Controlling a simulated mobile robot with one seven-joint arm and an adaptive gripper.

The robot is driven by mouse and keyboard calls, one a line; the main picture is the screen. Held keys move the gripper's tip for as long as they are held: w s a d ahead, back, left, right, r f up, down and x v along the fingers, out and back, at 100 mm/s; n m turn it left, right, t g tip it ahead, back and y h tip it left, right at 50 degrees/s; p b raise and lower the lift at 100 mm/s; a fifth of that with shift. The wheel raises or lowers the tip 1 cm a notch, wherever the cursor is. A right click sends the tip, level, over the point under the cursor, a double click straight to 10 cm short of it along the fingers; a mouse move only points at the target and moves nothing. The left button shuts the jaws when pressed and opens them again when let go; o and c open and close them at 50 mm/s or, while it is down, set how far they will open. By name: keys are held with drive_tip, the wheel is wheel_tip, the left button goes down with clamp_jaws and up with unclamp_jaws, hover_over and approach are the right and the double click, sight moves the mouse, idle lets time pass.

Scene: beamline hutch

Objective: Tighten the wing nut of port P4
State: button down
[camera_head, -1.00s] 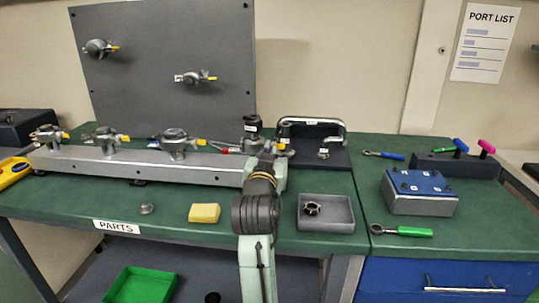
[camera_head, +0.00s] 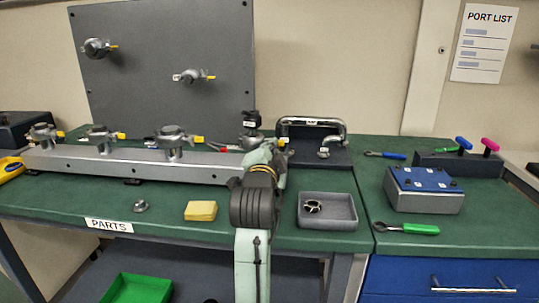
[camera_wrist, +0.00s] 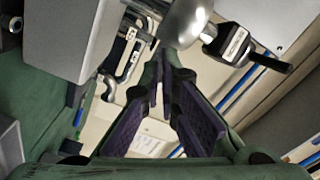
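In the head view a long grey rail (camera_head: 120,165) carries several ports with silver clamps and yellow tags. The rightmost port (camera_head: 251,138), with a black-topped fitting and a white label, stands behind my arm. I cannot read which port is P4. My gripper (camera_wrist: 163,75) is open in the wrist view, with purple pads and a narrow gap between the fingers. A rounded silver part (camera_wrist: 185,22) lies just beyond the fingertips; I cannot tell whether they touch it. A black fitting with a white label (camera_wrist: 232,43) is to its right. I cannot make out a wing nut between the fingers.
Behind the rail stands a grey panel (camera_head: 170,95) with two more ports. A bent metal pipe (camera_head: 312,121) is right of my gripper. A grey tray (camera_head: 328,222) holding a clamp, a yellow block (camera_head: 201,211) and a blue-topped box (camera_head: 425,190) are on the green bench.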

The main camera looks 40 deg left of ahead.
drive_tip(key=m+b, duration=0.2)
drive_tip(key=m, duration=0.2)
drive_tip(key=m+b, duration=0.2)
drive_tip(key=m, duration=0.2)
drive_tip(key=m+b, duration=0.2)
drive_tip(key=m, duration=0.2)
drive_tip(key=shift+f, duration=0.25)
drive_tip(key=shift+m, duration=0.3)
drive_tip(key=c, duration=2.1)
unclamp_jaws()
drive_tip(key=shift+r, duration=0.1)
drive_tip(key=v, duration=1.2)
drive_tip(key=shift+s, duration=0.15)
